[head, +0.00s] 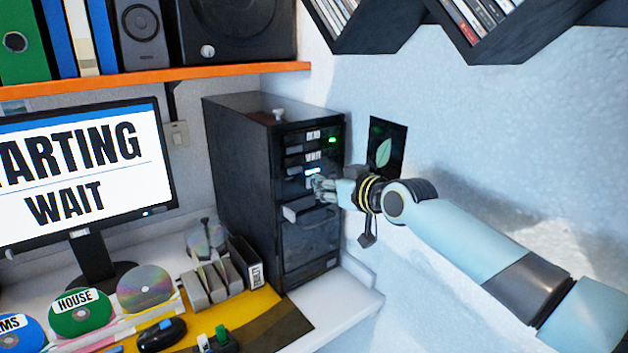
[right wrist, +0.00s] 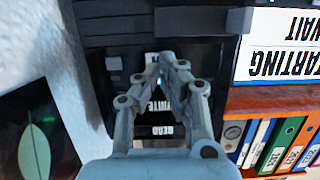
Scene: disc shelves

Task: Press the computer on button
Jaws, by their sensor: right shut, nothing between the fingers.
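The black computer tower (head: 240,160) stands upright on the desk against the wall. Its front has labelled drive slots, a green light and a small blue-white lit spot (head: 313,171). My right gripper (head: 320,186) is shut and empty at the tower's front, just below that lit spot. I cannot tell whether its fingertips touch the panel. In the right wrist view, the closed fingertips (right wrist: 174,66) are in front of the dark panel, with a bluish glow between the fingers. The monitor (head: 80,170) shows large text reading "ARTING" and "WAIT". My left gripper is not in view.
A drawer-like tray (head: 308,211) sticks out of the tower below my right gripper. Discs (head: 145,288) and a disc rack (head: 212,285) are on the desk. An orange shelf (head: 150,78) is above the monitor. Black wall shelves (head: 375,28) hang at the top.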

